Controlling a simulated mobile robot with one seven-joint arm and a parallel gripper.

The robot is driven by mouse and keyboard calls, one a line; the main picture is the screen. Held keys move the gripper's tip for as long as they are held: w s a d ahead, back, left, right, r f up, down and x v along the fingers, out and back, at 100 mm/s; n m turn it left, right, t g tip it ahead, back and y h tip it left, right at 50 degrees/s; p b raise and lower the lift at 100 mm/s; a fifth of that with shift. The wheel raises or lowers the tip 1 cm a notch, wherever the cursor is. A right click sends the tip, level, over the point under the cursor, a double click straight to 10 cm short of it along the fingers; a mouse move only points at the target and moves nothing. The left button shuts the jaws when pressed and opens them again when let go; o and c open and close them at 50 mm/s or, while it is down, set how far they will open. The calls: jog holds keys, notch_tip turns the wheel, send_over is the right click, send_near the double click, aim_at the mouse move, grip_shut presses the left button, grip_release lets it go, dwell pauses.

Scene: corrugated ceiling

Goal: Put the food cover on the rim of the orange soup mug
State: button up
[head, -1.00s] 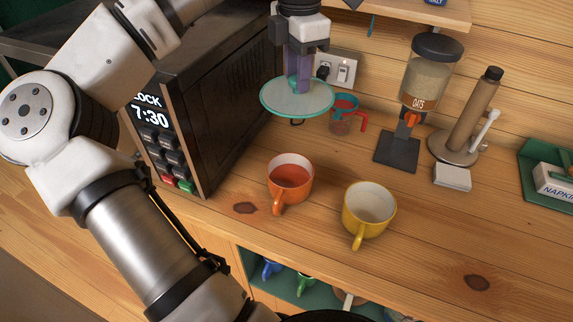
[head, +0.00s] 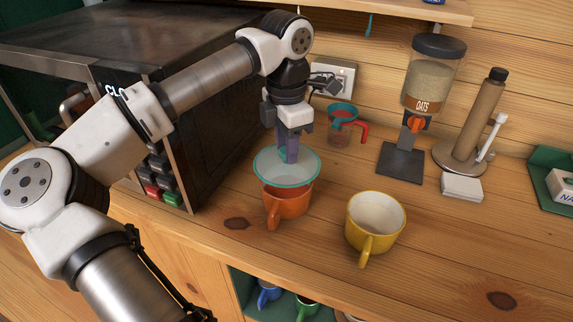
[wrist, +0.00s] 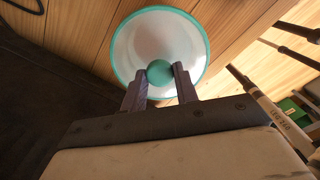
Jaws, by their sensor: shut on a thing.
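The food cover (head: 302,168) is a translucent disc with a teal rim and a round teal knob. My gripper (head: 290,158) points down and is shut on the knob; in the wrist view the fingers (wrist: 160,80) pinch it from both sides. The orange soup mug (head: 288,206) stands upright on the counter, its handle toward the camera. The cover is over the mug's mouth and hides its opening and most of its rim. I cannot tell whether the cover touches the rim or is slightly above it. The mug is hidden in the wrist view.
A yellow mug (head: 374,224) stands close on the right. A measuring cup (head: 342,128) with a red handle is behind. The dark oven (head: 215,125) stands close on the left. An oats dispenser (head: 427,90) and a paper towel stand (head: 475,120) are further right.

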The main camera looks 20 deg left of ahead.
jog(key=shift+f+b, duration=0.85)
jog(key=shift+f, duration=1)
jog(key=shift+f+b, duration=0.3)
jog(key=o, duration=1)
jog(key=shift+r+p, duration=0.55)
notch_tip(320, 180, up, 12)
jog(key=shift+f+b, duration=0.2)
jog(key=shift+b, duration=0.7)
